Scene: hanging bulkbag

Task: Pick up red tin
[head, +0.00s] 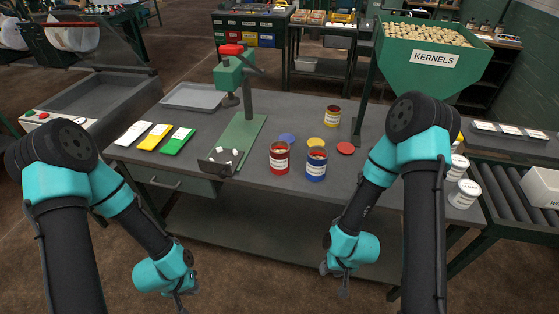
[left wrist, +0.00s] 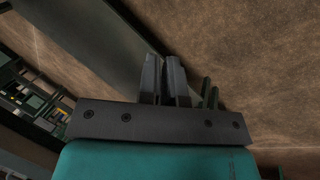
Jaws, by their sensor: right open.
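The red tin (head: 279,157) stands upright on the grey workbench (head: 225,190), near its front edge. It has a white label and an open top. A blue tin (head: 316,163) stands close to its right. My left gripper (head: 184,301) hangs low in front of the bench, below and left of the red tin. In the left wrist view its fingers (left wrist: 164,80) are close together with nothing seen between them. My right gripper (head: 346,287) is open and empty, low in front of the bench, below and right of the tin.
A green press (head: 236,78) and a small tray of white pieces (head: 222,162) stand left of the tins. Coloured lids (head: 345,148) lie around them. A yellow tin (head: 332,115) stands behind.

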